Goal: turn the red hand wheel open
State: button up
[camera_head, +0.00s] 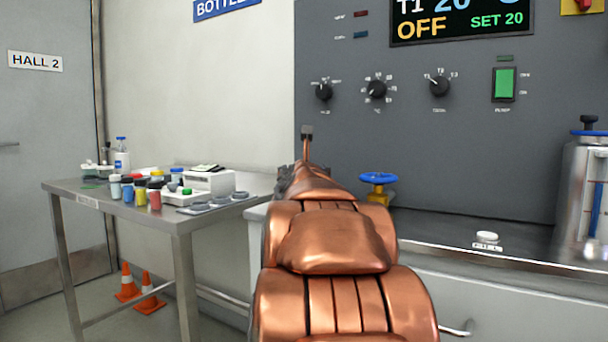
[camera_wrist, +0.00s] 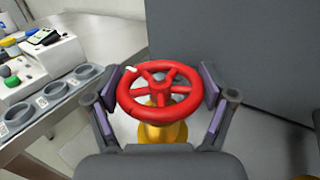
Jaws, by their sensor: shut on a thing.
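The red hand wheel (camera_wrist: 160,90) shows in the wrist view, a spoked ring on a yellow valve body (camera_wrist: 162,132). A white mark sits on its rim at the upper left. My gripper (camera_wrist: 168,88) has one finger on each side of the wheel, and its pads are shut on the rim at left and right. A blue hand wheel (camera_head: 378,179) on a yellow valve stands just right of my arm in the head view.
A steel table (camera_head: 160,214) with jars and a white device (camera_head: 208,182) stands at the left. The grey control panel (camera_head: 430,130) rises behind. A steel vessel (camera_head: 585,195) stands at the right. Two orange cones (camera_head: 127,281) are on the floor.

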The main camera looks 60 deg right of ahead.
jog(key=o, duration=1)
jog(key=shift+v, duration=6)
